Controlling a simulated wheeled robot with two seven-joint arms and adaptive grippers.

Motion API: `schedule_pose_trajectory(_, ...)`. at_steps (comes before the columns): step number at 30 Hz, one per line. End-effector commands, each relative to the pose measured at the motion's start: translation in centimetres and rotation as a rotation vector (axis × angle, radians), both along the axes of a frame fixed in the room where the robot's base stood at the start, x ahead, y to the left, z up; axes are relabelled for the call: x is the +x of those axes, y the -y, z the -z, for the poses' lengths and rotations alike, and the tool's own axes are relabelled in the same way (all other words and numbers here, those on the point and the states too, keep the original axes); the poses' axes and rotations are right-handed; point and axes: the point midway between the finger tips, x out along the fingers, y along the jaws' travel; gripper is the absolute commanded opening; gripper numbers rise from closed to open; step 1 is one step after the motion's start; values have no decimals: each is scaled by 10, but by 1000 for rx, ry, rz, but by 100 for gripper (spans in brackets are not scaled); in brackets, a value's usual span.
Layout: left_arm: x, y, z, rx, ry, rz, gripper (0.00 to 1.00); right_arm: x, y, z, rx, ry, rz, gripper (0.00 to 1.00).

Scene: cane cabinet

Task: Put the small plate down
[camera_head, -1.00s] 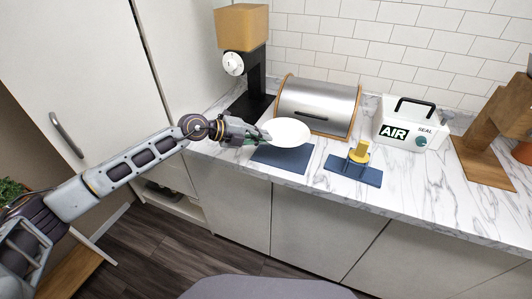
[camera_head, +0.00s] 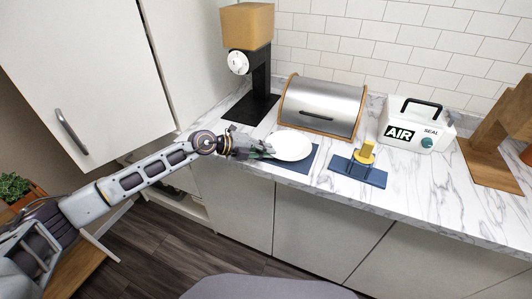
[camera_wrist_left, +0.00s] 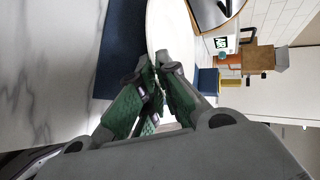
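The small white plate (camera_head: 291,146) is over the left blue mat (camera_head: 302,165), in front of the bread bin. My left gripper (camera_head: 265,150) comes in from the left and is shut on the plate's left rim. In the left wrist view the green-padded fingers (camera_wrist_left: 154,82) meet at the edge of the plate (camera_wrist_left: 170,28), with the blue mat (camera_wrist_left: 122,45) beside it. The plate lies nearly flat and low; I cannot tell whether it touches the mat. My right gripper is not in view.
A second blue mat (camera_head: 345,176) with a yellow-topped stand (camera_head: 365,155) lies to the right. The bread bin (camera_head: 322,103) is behind the plate.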

Motion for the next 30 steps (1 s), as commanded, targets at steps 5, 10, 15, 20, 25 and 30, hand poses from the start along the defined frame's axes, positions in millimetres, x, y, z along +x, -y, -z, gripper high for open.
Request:
schedule_pose_trajectory(5,0,0,8,-2,2,-1,0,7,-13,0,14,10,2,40)
schedule_pose_trajectory(10,1,0,8,-2,2,-1,0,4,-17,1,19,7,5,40)
schedule_pose_trajectory(15,0,0,9,-2,2,-1,0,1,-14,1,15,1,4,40)
schedule_pose_trajectory(20,0,0,10,-1,0,-1,14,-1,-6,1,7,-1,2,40)
schedule_pose_trajectory(25,0,0,10,-1,0,-1,14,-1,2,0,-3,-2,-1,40)
schedule_pose_trajectory(30,0,0,9,-1,1,-1,14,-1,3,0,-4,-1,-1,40)
